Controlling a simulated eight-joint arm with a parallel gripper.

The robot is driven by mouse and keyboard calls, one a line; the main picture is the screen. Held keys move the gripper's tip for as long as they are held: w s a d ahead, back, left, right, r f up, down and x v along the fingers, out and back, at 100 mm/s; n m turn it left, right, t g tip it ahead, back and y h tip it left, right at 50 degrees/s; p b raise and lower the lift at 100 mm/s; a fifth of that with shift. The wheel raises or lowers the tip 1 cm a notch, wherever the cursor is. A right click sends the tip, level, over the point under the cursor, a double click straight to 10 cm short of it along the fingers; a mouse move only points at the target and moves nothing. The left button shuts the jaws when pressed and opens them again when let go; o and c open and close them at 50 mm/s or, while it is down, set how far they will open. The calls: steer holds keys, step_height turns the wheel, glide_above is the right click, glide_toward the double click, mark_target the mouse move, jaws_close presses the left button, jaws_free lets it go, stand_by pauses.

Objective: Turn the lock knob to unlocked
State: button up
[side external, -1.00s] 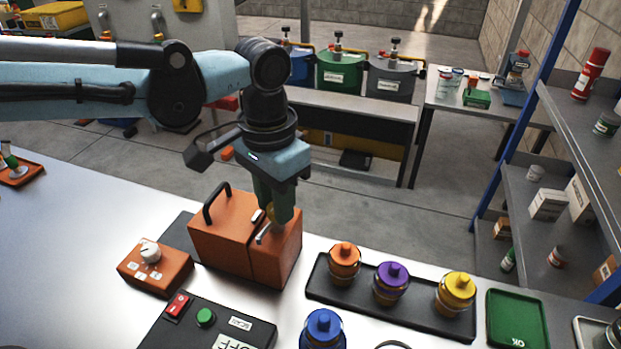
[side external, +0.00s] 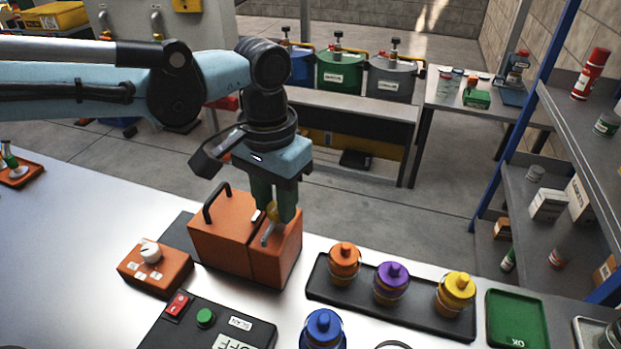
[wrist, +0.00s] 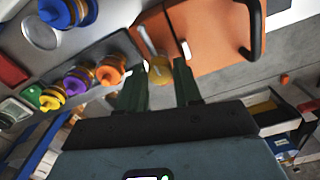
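An orange case (side external: 222,240) with a black handle stands on the bench. A yellow lock knob (side external: 272,211) with a pale pointer bar (side external: 267,234) sits on its right-hand part. My gripper (side external: 272,213) points down over it, a finger on either side of the knob. In the wrist view my gripper (wrist: 160,66) has the yellow knob (wrist: 160,73) between its fingertips, and the pale bar (wrist: 150,42) sticks out beyond them. The fingers appear closed on the knob, which they partly hide. I cannot read any lock marking.
An orange box with a white dial (side external: 150,252) stands left of the case. A dark panel with red and green buttons (side external: 205,317) is in front. A black tray (side external: 415,308) with orange, purple and yellow capped containers is at the right, near a blue-capped one (side external: 323,330).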

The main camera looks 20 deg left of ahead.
mark_target(275, 206)
steer(key=o, duration=0.3)
step_height(275, 206, up, 12)
stand_by(0.8)
steer(key=s+a+f+n+t+h, duration=0.1)
steer(key=a+f+t, duration=0.15)
steer(key=a, duration=1.15)
steer(key=s+a+f+n+t, duration=0.1)
steer(key=s+a+f+t, duration=0.1)
steer(key=a, duration=0.4)
steer(key=s+a+f+t+y, duration=0.1)
steer(key=s+a+f+t, duration=0.1)
steer(key=s+a+f, duration=0.2)
step_height(275, 206, down, 3)
steer(key=shift+s+a+r+n+t, duration=0.15)
steer(key=shift+s+a+n+t, duration=0.2)
steer(key=shift+a, duration=0.7)
